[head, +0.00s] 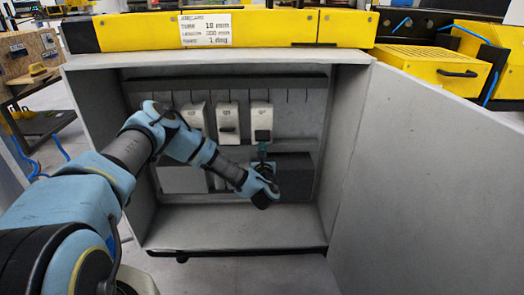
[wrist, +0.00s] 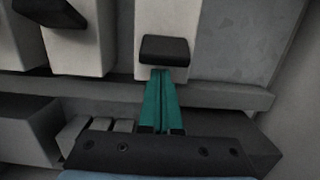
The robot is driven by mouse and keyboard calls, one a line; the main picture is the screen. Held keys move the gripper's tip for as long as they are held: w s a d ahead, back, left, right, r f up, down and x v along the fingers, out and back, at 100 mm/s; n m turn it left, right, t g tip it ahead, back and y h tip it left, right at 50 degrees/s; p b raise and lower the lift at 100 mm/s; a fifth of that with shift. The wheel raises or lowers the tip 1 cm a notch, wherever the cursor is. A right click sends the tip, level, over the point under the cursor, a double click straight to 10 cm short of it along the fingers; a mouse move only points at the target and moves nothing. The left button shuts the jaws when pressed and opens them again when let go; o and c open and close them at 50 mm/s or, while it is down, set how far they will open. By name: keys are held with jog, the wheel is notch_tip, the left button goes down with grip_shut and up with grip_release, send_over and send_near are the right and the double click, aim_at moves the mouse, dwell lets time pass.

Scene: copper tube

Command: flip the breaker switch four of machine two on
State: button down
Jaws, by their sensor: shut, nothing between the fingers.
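Inside the open grey cabinet, a row of white breakers hangs on the back panel. The rightmost breaker (head: 261,117) has a black switch lever (head: 262,135), low on its face; the lever also shows in the wrist view (wrist: 165,50). The breaker to its left (head: 228,116) has its own black lever, seen at the upper left of the wrist view (wrist: 62,13). My gripper (head: 262,149) is shut and empty, its green fingertips (wrist: 161,72) right below the rightmost lever. I cannot tell whether they touch it. My arm may hide a breaker further left.
The cabinet door (head: 430,170) stands open on the right. The cabinet floor (head: 235,225) is clear. A grey rail (wrist: 225,94) and dark boxes (head: 297,172) lie below the breakers. A yellow panel with a label (head: 205,28) runs along the top.

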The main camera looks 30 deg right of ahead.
aim_at(262, 139)
jog(key=shift+s+a+r, duration=0.1)
jog(key=shift+s+r, duration=0.05)
jog(key=shift+r, duration=0.2)
jog(key=shift+r+p, duration=0.15)
jog(key=shift+p, duration=0.15)
jog(key=shift+s+a+r+g+y+p, duration=0.1)
jog(key=shift+s+r+g+y+p, duration=0.15)
jog(key=shift+g+p, duration=0.3)
jog(key=r+g+p, duration=0.1)
jog(key=r+g+y+p, duration=0.1)
jog(key=p, duration=0.1)
jog(key=shift+s+a+r+g+p, duration=0.15)
jog(key=shift+s+g+p, duration=0.1)
jog(key=shift+p, duration=0.05)
jog(key=r+g+y+p, duration=0.1)
jog(key=p, duration=0.1)
jog(key=r+g+p, duration=0.1)
jog(key=g, duration=0.1)
jog(key=shift+s+y+p, duration=0.15)
jog(key=shift+y+p, duration=0.2)
jog(key=shift+p, duration=0.05)
jog(key=shift+r, duration=0.1)
jog(key=shift+r+p, duration=0.5)
jog(key=shift+r, duration=0.3)
